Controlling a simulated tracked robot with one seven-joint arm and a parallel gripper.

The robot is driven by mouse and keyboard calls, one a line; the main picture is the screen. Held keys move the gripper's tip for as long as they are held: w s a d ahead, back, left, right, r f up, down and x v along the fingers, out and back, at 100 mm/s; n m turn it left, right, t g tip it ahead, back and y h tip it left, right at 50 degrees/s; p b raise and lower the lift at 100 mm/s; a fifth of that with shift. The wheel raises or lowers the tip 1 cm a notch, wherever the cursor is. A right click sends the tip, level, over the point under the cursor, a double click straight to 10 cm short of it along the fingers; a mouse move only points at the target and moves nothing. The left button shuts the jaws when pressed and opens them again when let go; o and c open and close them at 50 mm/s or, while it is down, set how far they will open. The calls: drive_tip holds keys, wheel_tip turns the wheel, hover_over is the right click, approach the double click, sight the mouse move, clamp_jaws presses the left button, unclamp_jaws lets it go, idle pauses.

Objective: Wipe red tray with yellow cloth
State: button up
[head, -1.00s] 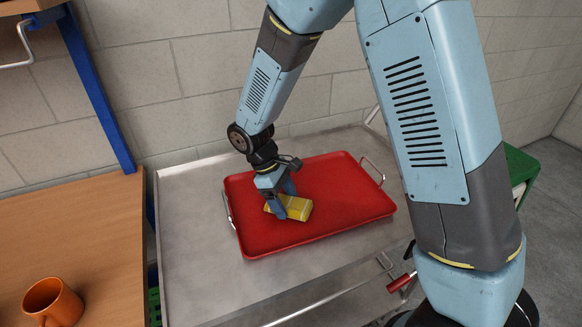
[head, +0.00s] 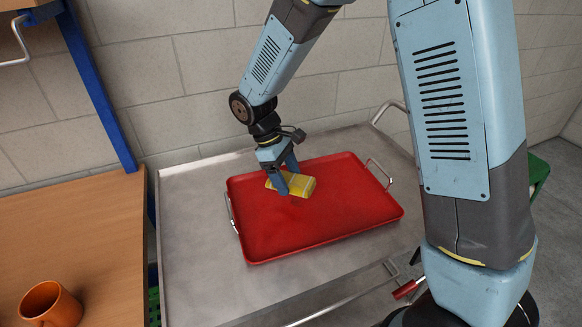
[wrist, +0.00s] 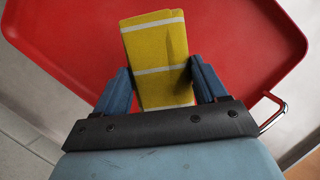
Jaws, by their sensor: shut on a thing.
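The red tray (head: 320,215) lies flat on a grey metal surface, with a wire handle at each short end. It also fills much of the wrist view (wrist: 70,45). The folded yellow cloth (head: 301,186) is at the tray's back left part. My gripper (head: 287,184) is shut on the cloth from above, one blue finger on each side of it. In the wrist view the cloth (wrist: 155,50) shows pale stripes and stands out past the fingers (wrist: 160,85). I cannot tell whether its underside touches the tray.
The grey metal surface (head: 190,255) has free room left of and in front of the tray. A wooden table (head: 75,240) with an orange mug (head: 50,304) stands at left, beside a blue post (head: 100,95). A block wall is close behind.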

drive_tip(key=shift+r, duration=1.35)
